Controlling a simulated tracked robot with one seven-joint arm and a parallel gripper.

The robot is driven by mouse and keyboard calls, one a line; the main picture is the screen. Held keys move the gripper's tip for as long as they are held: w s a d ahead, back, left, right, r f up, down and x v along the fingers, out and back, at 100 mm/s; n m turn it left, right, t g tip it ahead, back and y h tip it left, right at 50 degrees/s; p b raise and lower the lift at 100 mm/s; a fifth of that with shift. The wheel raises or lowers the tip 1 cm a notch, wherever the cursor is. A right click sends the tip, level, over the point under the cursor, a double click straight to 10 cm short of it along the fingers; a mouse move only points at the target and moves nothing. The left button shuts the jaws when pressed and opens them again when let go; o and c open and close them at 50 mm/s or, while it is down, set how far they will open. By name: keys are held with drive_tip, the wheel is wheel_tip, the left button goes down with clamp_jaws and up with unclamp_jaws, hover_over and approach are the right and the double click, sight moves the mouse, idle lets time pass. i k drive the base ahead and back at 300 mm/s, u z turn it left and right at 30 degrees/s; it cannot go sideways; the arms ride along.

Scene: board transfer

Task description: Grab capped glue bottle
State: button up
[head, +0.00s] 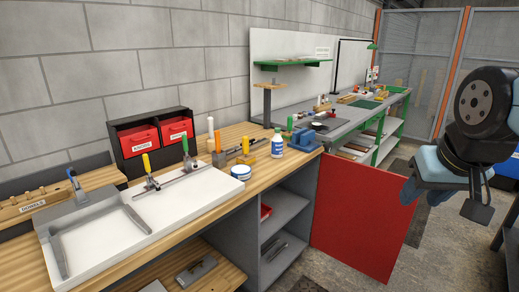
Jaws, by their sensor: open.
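My gripper (443,202) hangs at the right of the head view, above the floor and well apart from the bottle. Its fingers are spread and nothing shows between them.
A blue clamp or vise (304,139) stands just right of the bottle, and orange-handled tools (246,150) stand to its left. A white board (190,193) with toggle clamps fills the bench's front left. A red panel (362,215) stands between bench and gripper.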

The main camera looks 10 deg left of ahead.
sight(277, 142)
drive_tip(key=i, duration=1)
drive_tip(key=u, duration=0.1)
